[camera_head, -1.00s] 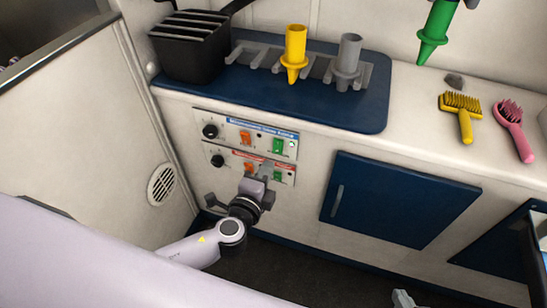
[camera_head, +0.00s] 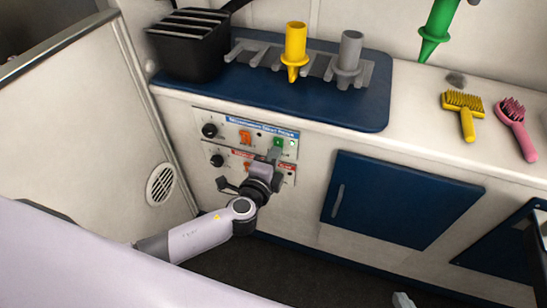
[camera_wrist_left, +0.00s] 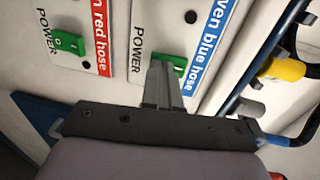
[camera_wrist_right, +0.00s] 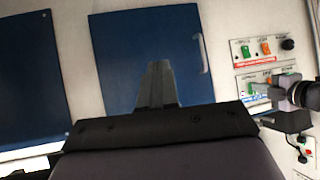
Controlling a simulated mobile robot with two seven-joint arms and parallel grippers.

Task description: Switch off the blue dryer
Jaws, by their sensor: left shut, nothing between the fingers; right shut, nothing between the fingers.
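The blue-labelled dryer panel (camera_head: 222,117) is the upper of two panels on the white cabinet front. Its green POWER switch (camera_head: 279,142) is at the right end. In the left wrist view that green switch (camera_wrist_left: 180,62) sits beside the blue label (camera_wrist_left: 205,45). My left gripper (camera_head: 274,154) is shut and empty, with its tips at or just below this switch; I cannot tell whether they touch. The gripper partly covers the red-labelled panel (camera_head: 205,158) below. My right gripper (camera_wrist_right: 158,68) is shut and empty, pointing towards the blue cabinet door (camera_wrist_right: 145,55).
The red-labelled panel has its own green switch (camera_wrist_left: 68,43) close by. Each panel also has an orange switch and a black knob. Above are a blue mat (camera_head: 330,112), a yellow nozzle (camera_head: 295,45) and a grey nozzle (camera_head: 350,52). A vent (camera_head: 161,185) is at left.

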